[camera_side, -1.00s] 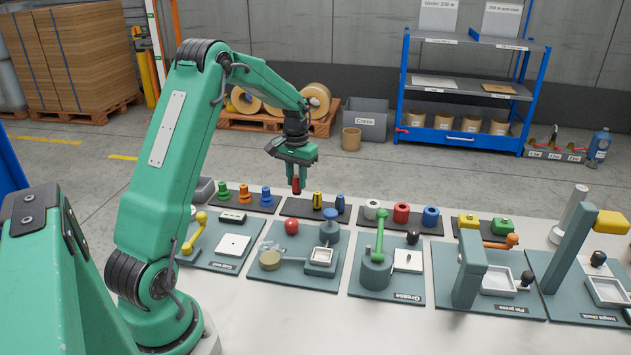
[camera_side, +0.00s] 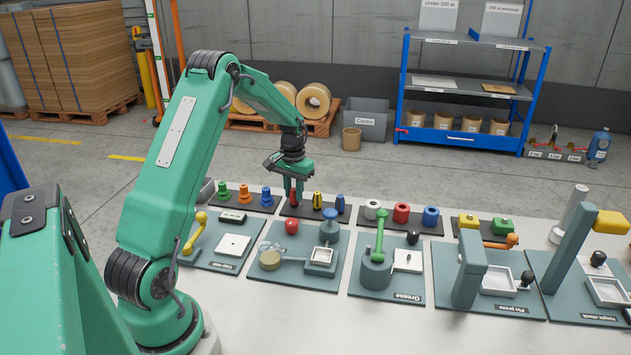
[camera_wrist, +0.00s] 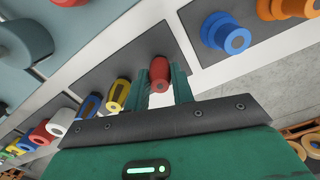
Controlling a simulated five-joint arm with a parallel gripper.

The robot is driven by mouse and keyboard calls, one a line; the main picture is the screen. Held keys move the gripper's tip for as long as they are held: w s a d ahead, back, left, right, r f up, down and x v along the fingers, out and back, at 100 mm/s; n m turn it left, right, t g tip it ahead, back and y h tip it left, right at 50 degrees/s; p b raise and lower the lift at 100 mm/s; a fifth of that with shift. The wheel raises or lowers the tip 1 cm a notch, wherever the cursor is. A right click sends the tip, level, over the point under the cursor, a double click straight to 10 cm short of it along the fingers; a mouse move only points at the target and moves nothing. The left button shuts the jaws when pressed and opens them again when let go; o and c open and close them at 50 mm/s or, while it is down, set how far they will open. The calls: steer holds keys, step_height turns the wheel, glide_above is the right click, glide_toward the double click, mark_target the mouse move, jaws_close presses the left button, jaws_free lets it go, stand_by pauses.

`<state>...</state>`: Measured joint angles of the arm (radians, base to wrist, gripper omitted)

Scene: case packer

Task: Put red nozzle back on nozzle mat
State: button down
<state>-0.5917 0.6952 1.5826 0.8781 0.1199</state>
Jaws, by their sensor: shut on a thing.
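The red nozzle (camera_side: 293,199) is upright between the fingers of my gripper (camera_side: 294,195). The wrist view also shows the red nozzle (camera_wrist: 159,76) between the two green fingers of my gripper (camera_wrist: 160,84), which is shut on it. The nozzle is low over the left end of the dark nozzle mat (camera_side: 329,213); I cannot tell whether its base touches the mat. A yellow nozzle (camera_side: 317,200) and a blue nozzle (camera_side: 340,203) stand on the mat to its right.
Green, orange and blue flanged parts (camera_side: 244,194) stand on a mat to the left. White, red and blue rings (camera_side: 401,213) stand on a mat to the right. A red ball knob (camera_side: 292,226) and a blue knob (camera_side: 331,215) rise in front, close to the mat.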

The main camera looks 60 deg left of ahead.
mark_target(294, 189)
steer(key=shift+f, duration=0.1)
steer(key=c, duration=1.2)
jaws_free()
step_height(294, 189, up, 12)
steer(key=shift+w+r, duration=0.1)
steer(key=shift+r, duration=0.05)
